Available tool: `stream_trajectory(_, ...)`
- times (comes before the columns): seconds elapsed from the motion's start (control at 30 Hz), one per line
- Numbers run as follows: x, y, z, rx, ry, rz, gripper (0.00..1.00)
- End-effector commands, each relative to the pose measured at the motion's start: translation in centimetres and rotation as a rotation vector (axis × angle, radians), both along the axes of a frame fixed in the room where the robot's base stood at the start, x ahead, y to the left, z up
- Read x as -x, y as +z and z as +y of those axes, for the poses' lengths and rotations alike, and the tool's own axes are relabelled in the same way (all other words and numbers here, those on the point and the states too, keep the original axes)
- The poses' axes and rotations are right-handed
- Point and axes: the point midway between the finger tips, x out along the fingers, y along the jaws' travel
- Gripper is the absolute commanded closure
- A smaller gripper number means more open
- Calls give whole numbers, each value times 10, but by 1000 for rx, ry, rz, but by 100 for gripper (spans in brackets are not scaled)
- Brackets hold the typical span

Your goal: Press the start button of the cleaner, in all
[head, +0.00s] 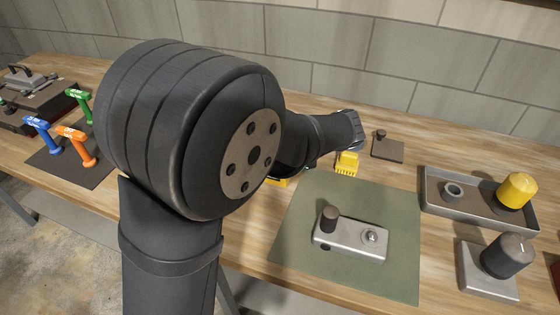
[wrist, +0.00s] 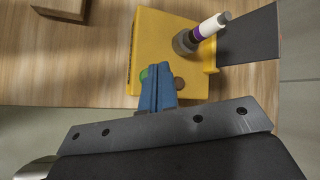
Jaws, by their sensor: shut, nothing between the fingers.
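The cleaner looks to be the yellow box (wrist: 148,32) in the wrist view. Its body is partly hidden by my gripper. A green button (wrist: 144,74) shows at the left edge of my fingers, and a brown round knob (wrist: 179,83) sits just right of them. My gripper (wrist: 158,72) has blue fingers, shut together and empty, over the box between these two. I cannot tell whether the fingertips touch the box or the button. In the head view my arm hides most of the cleaner; a yellow part (head: 347,164) shows near the wrist.
A white and purple cylinder (wrist: 208,28) stands in a grey ring on the box. A green mat (head: 340,274) bears a metal block (head: 349,240) with a dark knob. A tray (head: 438,205) and a yellow-capped cylinder (head: 516,190) are right. Colored handles (head: 75,140) stand left.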

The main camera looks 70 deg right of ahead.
Motion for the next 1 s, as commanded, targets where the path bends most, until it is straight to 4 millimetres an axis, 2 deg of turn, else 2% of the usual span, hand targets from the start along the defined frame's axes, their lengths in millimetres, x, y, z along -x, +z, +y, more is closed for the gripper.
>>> stream_trajectory(0.73, 0, 0, 0, 0, 0, 0, 100)
stream_trajectory(1.0, 0, -8, 0, 0, 0, 0, 100)
